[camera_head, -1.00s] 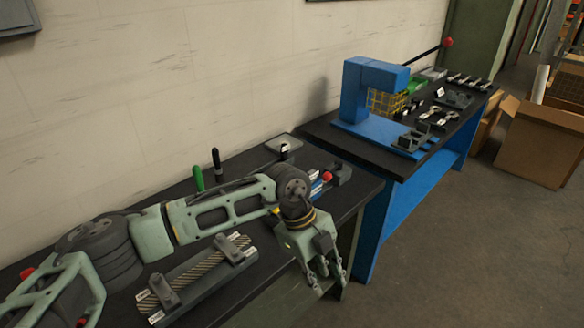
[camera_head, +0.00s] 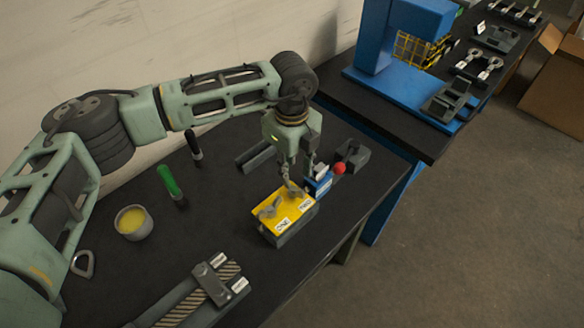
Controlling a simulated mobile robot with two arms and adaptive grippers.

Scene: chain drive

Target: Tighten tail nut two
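A grey block with a yellow top (camera_head: 264,212) sits on the black bench, with white labels reading ONE and TWO on its front edge. A small grey fitting (camera_head: 268,209) stands on the yellow top behind label ONE. Another grey part (camera_head: 295,191) shows behind label TWO, partly hidden by my gripper. My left gripper (camera_head: 290,179) points down at the label TWO end, with its fingertips at or just above that part. I cannot tell whether the fingers touch or grip it. My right gripper is not in view.
A blue block (camera_head: 319,184) and a red ball knob (camera_head: 339,169) are close to the right of my gripper. A green-handled tool (camera_head: 168,180) and a cup with yellow contents (camera_head: 132,223) are at left. A rope fixture (camera_head: 205,289) lies in front.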

